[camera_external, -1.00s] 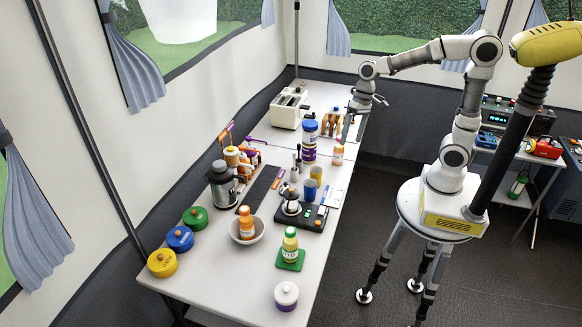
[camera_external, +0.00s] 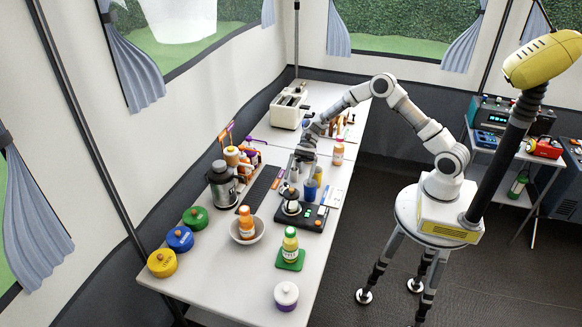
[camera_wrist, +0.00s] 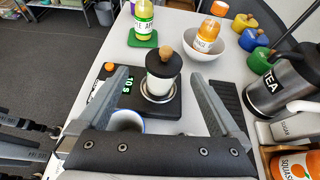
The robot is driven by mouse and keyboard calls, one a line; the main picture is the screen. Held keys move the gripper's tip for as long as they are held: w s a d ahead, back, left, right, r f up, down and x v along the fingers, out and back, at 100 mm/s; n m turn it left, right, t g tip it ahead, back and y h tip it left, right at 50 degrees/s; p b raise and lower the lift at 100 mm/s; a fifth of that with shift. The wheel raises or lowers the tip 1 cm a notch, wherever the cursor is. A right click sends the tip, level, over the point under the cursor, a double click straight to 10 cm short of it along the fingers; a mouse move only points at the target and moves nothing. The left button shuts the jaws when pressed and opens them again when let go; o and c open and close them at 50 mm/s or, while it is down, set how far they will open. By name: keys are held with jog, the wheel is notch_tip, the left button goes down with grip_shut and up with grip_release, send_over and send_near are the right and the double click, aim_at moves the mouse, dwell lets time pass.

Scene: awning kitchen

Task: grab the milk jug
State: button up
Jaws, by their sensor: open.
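A small jar-like vessel (camera_external: 291,207) with a white body, black lid and wooden knob stands upright on a black scale (camera_external: 313,222). It shows no readable label, so I cannot be sure it is the milk jug. In the wrist view the vessel (camera_wrist: 160,75) appears between my finger ends, beyond them, with the scale (camera_wrist: 180,103) under it. My gripper (camera_external: 298,178) is open and empty, above the table on the far side of the vessel. It also shows in the wrist view (camera_wrist: 158,80).
A steel TEA pot (camera_wrist: 283,85) stands at right in the wrist view. A blue-rimmed cup (camera_wrist: 127,121) is below the gripper. A bowl (camera_wrist: 203,52) holds an orange-capped bottle, and a green-capped bottle (camera_external: 290,243) stands on a green mat.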

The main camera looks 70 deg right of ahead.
aim_at(289, 205)
jog(key=shift+m+y, duration=0.3)
jog(key=shift+m, duration=0.1)
jog(key=x, duration=0.4)
jog(key=f+x, duration=0.1)
jog(key=x, duration=0.2)
jog(key=shift+w+d+f+b, duration=0.15)
jog(key=shift+w+b, duration=0.25)
jog(key=x, duration=0.5)
jog(key=shift+f+b, duration=0.35)
jog(key=shift+f, duration=0.1)
jog(key=shift+d, duration=0.1)
grip_shut()
jog(key=shift+r, duration=0.1)
